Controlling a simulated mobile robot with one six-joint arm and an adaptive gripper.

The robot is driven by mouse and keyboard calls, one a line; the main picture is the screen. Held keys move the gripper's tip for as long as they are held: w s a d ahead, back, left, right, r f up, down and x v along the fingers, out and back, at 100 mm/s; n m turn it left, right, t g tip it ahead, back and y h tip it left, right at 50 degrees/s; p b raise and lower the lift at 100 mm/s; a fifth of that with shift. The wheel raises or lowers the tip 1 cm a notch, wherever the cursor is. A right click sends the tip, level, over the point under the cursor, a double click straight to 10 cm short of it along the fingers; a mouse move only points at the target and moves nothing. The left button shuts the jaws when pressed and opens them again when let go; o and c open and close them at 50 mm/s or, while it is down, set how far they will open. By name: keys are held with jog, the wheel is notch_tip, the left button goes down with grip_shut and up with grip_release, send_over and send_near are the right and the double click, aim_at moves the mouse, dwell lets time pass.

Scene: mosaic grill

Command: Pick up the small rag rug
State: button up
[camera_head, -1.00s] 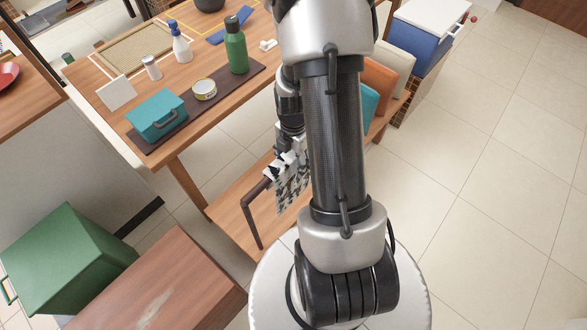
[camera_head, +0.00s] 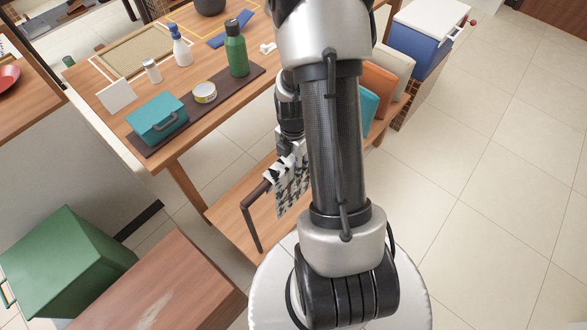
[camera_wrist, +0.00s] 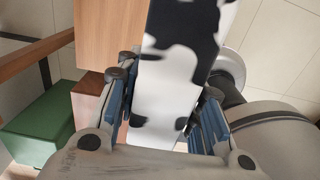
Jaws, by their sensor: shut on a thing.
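The small rag rug (camera_head: 294,185) has a black-and-white cow-like pattern. It hangs from my gripper (camera_head: 283,165), in front of the wooden bench, and my arm partly covers it in the head view. In the wrist view the rug (camera_wrist: 165,105) runs between the two blue-padded fingers of my gripper (camera_wrist: 165,85), which are shut on it. It extends up past the top edge of that view.
The wooden bench (camera_head: 225,205) with a dark armrest (camera_head: 250,220) is close by the rug. A table with a teal box (camera_head: 157,120), green bottle (camera_head: 236,50) and tin (camera_head: 205,92) stands behind. A green bin (camera_head: 65,255) is lower left. The right floor is clear.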

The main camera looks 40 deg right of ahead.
jog(key=shift+c, duration=1)
jog(key=shift+r, duration=0.15)
jog(key=shift+r, duration=0.25)
notch_tip(320, 180, up, 27)
jog(key=p, duration=0.9)
jog(key=shift+r, duration=0.15)
